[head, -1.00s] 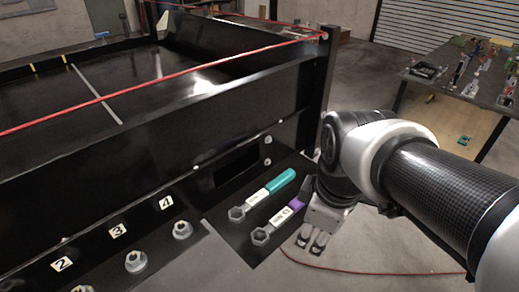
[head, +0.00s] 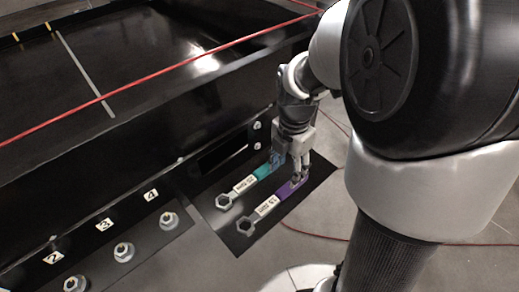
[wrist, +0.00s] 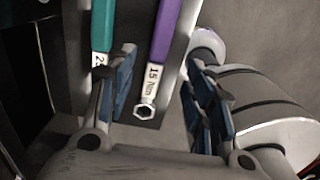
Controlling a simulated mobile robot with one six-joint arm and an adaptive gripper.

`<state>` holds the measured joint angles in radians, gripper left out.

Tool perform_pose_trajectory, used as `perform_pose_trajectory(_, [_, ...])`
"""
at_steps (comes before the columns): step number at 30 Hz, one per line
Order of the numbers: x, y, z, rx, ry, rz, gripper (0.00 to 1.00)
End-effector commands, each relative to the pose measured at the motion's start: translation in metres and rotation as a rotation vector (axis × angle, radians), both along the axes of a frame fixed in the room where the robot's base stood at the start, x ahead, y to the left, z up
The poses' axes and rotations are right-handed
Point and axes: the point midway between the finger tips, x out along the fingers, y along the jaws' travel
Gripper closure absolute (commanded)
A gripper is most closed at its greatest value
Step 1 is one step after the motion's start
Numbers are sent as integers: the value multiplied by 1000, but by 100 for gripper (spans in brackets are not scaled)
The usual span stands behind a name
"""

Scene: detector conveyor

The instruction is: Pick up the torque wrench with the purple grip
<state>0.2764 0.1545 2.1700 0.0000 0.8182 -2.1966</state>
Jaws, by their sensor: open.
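The torque wrench with the purple grip (head: 289,189) lies on a dark plate, its hexagonal head toward the front left. Its label reads 15 Nm in the wrist view (wrist: 155,75). A second torque wrench with a teal grip (head: 262,171) lies beside it, roughly parallel; it also shows in the wrist view (wrist: 103,25). My gripper (head: 291,176) is open and points down at the grip end of the wrenches. In the wrist view the purple-grip wrench appears between my blue-padded fingers (wrist: 160,75), with the teal one near the left finger. Contact cannot be told.
The black conveyor wall (head: 100,160) rises behind the plate (head: 228,238). Bolts (head: 123,251) with number labels stand on the ledge at the left. A red cable (head: 310,234) runs over the floor. Open floor (head: 240,272) lies in front.

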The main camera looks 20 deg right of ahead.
Motion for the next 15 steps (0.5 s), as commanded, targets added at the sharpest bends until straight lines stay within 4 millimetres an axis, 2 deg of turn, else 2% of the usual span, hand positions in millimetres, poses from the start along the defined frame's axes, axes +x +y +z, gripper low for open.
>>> perform_pose_trajectory(1, [-1, 0, -14, 1, 4, 0, 52])
perform_pose_trajectory(4, [-1, 0, -32, 1, 4, 0, 52])
perform_pose_trajectory(13, [0, 0, -55, 1, 1, -1, 52])
perform_pose_trajectory(15, [-1, 0, -65, 1, 1, -1, 52])
